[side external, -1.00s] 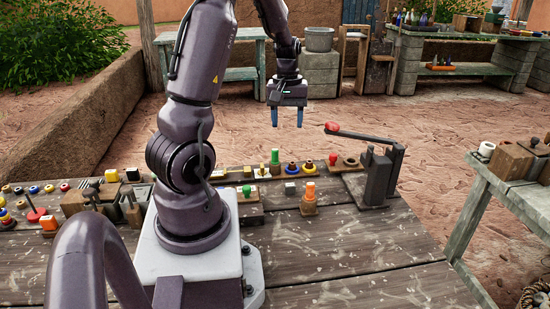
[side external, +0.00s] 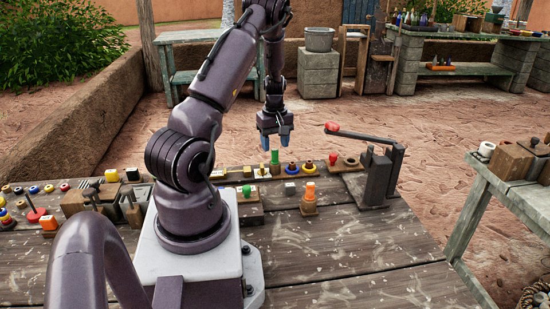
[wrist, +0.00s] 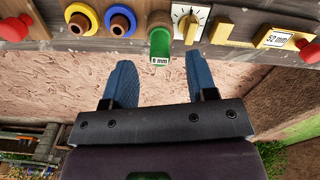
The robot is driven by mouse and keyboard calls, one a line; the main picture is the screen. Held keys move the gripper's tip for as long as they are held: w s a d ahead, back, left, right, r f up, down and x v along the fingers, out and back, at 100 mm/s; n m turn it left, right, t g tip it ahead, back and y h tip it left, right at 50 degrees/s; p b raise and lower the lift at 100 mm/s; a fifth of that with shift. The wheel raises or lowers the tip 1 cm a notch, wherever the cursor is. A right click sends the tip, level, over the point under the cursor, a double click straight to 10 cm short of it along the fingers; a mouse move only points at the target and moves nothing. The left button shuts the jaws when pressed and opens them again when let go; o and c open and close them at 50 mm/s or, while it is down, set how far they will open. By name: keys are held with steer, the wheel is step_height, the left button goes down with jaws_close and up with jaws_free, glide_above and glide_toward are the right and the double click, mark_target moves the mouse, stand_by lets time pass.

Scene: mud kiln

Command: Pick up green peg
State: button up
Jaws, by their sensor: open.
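The green peg (side external: 275,156) stands upright among several small parts on the wooden table. In the wrist view the green peg (wrist: 160,45) shows at the top centre with an "8 mm" label on it. My gripper (side external: 276,146) is above the peg in the side view, pointing down. In the wrist view my gripper's blue fingers (wrist: 158,72) are apart with nothing between them. The peg lies beyond the fingertips, roughly in line with the gap between them.
A white dial with a yellow knob (wrist: 187,22) is close beside the peg. Blue and yellow rings (wrist: 120,21) are on its other side. A lever with a red knob (side external: 332,127) stands at the right. The table front (side external: 350,260) is clear.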

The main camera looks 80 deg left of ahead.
mark_target(275, 150)
step_height(275, 150, down, 5)
steer(key=shift+r, duration=0.15)
steer(key=c, duration=0.9)
